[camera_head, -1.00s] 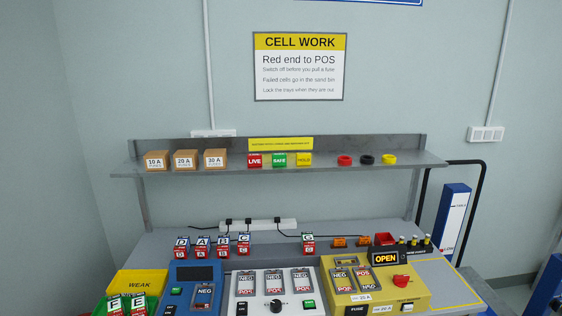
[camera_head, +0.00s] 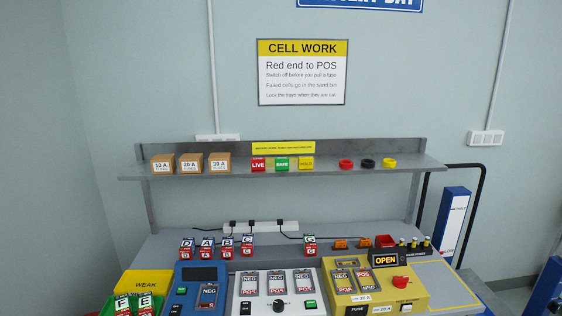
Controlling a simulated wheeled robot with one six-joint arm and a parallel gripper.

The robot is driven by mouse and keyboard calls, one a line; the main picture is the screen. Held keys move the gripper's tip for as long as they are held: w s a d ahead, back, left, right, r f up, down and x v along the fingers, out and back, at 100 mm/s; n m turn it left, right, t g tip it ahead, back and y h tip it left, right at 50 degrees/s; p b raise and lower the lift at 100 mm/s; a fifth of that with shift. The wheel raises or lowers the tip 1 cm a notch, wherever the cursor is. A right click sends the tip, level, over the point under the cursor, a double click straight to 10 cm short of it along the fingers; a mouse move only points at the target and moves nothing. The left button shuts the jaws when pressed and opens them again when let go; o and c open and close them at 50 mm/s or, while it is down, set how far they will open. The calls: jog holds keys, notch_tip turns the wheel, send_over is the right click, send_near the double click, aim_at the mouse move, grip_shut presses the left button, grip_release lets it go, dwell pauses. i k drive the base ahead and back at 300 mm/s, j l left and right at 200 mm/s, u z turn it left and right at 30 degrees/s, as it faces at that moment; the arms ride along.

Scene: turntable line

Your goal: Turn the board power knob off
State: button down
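A yellow fuse board (camera_head: 418,296) stands on the bench at the lower right. It bears a red knob (camera_head: 400,282), two slots holding cells, and labels that read FUSE and 20 A. The knob's exact setting is too small to read. A black OPEN sign (camera_head: 385,260) stands at its back edge. Left of it is a white panel (camera_head: 263,285) with three cells in slots and a black round knob (camera_head: 279,304) at its front. My gripper is not in view.
A blue device (camera_head: 188,292) stands left of the white panel, beside a yellow WEAK box (camera_head: 147,283) and a green bin (camera_head: 118,302) with cells. Lettered cells stand behind. A grey shelf (camera_head: 290,172) with boxes crosses above the bench.

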aim_at(399, 282)
jog(key=i+l, duration=0.9)
jog(key=i, duration=0.15)
jog(key=i+j+u, duration=0.05)
